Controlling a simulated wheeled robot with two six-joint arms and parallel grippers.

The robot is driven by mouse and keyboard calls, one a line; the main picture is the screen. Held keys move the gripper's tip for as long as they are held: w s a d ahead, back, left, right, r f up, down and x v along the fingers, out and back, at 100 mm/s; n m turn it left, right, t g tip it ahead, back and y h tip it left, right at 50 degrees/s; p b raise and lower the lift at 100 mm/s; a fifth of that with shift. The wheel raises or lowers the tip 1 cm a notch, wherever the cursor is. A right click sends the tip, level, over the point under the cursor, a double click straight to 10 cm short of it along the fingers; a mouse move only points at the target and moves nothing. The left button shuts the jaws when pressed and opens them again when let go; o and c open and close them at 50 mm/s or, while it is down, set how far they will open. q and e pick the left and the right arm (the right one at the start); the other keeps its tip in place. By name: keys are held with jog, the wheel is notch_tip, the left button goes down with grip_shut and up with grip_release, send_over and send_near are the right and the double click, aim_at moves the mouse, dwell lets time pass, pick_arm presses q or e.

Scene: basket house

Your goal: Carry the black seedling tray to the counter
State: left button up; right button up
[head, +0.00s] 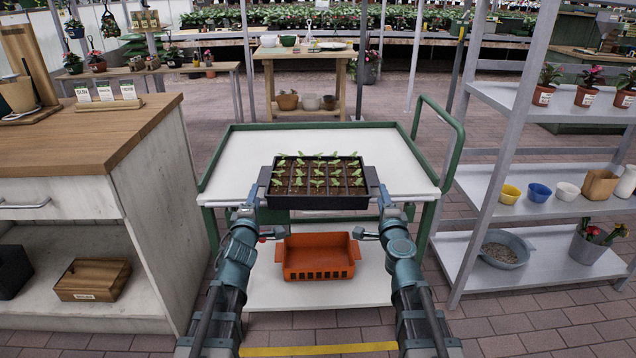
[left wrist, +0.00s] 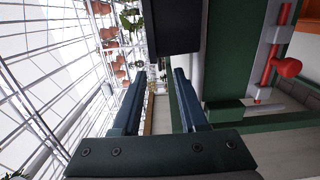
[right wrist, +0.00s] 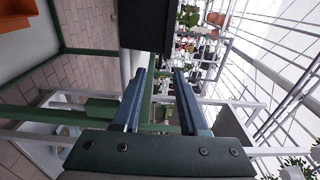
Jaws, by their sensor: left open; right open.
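The black seedling tray (head: 320,203), with rows of green seedlings in brown soil, is level at the front edge of the white-topped green cart (head: 225,165). I cannot tell whether it rests fully on the cart. My left gripper (head: 264,186) is at the tray's left end and my right gripper (head: 374,184) at its right end. Both are open. The tray's dark side shows beyond the parted fingers in the left wrist view (left wrist: 172,28) and right wrist view (right wrist: 147,26). A wood-topped counter (head: 120,125) stands to the left.
An orange crate (head: 318,270) sits on the cart's lower shelf. A sign holder (head: 108,103) and a wooden stand (head: 30,60) are on the counter, whose front part is clear. A grey shelf rack (head: 500,130) with pots and bowls stands close on the right.

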aim_at(261, 176)
pick_arm(q)
jog(key=w, duration=1.1)
pick_arm(e)
jog(key=w, duration=1.1)
pick_arm(q)
grip_shut()
pick_arm(e)
grip_shut()
